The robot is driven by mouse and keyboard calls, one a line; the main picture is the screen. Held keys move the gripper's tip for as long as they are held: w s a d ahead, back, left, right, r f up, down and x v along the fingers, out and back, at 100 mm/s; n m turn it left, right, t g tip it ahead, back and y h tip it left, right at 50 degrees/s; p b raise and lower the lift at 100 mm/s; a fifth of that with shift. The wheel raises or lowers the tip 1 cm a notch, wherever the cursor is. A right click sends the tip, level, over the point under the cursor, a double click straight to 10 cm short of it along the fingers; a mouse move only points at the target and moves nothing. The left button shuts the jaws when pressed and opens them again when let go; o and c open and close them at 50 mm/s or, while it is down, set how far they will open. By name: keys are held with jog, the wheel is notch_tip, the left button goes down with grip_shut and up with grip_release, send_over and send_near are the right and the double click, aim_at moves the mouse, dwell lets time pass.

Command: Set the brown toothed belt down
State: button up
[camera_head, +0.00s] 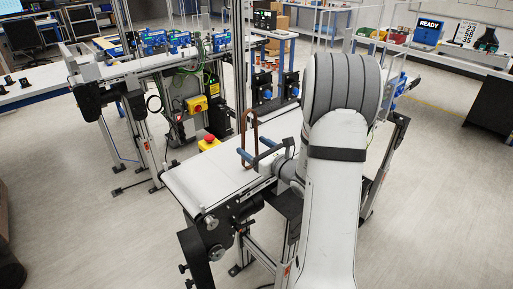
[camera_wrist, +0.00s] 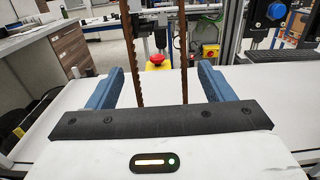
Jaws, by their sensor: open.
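The brown toothed belt (camera_head: 247,146) is a narrow upright loop at the white conveyor, beside my gripper's blue fingers. In the wrist view its two brown strands, the left one (camera_wrist: 133,62) visibly toothed, run vertically between the fingers, with gaps to both. Their tops leave the picture and their lower ends meet the dark palm bar's edge. My gripper (camera_head: 253,150) is open, low over the conveyor; its two blue fingers also show in the wrist view (camera_wrist: 157,75). I cannot tell whether the loop rests on the conveyor.
The white conveyor surface (camera_head: 200,180) is clear toward its near left end. A red emergency button on a yellow box (camera_head: 209,141) stands just beyond it. A metal upright post (camera_head: 239,60) rises behind the belt. Another conveyor line (camera_head: 150,62) lies farther back left.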

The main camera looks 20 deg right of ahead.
jog(key=b+v, duration=0.3)
jog(key=v, duration=0.9)
jog(key=s+a+r+n+g+y, duration=0.1)
jog(key=s+a+n+g+y, duration=0.2)
jog(key=a+n, duration=0.4)
jog(key=s+a+n+g+y, duration=0.1)
jog(key=a+n+g+y, duration=0.25)
jog(key=a+g, duration=0.4)
jog(key=s+a+f+n+g+h, duration=0.1)
jog(key=s+a+n+g+h, duration=0.15)
jog(key=s+a+n, duration=0.5)
jog(key=s+d+r+n+g+h, duration=0.1)
jog(key=s+d+r+n+h, duration=0.1)
jog(key=s+d+n+h, duration=0.3)
jog(key=n+h, duration=0.4)
jog(key=n, duration=0.5)
jog(key=shift+s+h, duration=0.3)
jog(key=shift+d, duration=0.15)
